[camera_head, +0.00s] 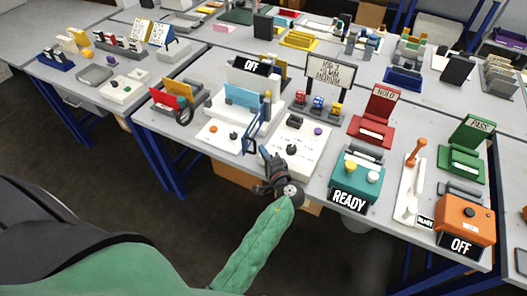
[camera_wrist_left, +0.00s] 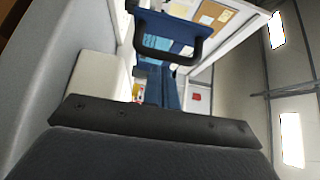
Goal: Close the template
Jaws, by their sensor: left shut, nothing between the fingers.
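The template looks to be the blue frame (camera_head: 253,132) standing raised on the white plotter at the table's front edge. In the left wrist view a blue panel with a dark handle (camera_wrist_left: 172,50) shows ahead of the fingers; it appears to be the same template. My left gripper (camera_head: 266,152) is just in front of and to the right of the frame, with a small gap seeming to lie between them. Its fingers are shut and empty; they also show in the left wrist view (camera_wrist_left: 161,90). My right gripper is not in view.
A white panel with knobs (camera_head: 300,148) lies right of the frame. A teal READY box (camera_head: 357,187) stands further right, by the table's front edge. A light blue board (camera_head: 242,95) stands behind the frame. A red folder-like object (camera_head: 168,98) is at the left.

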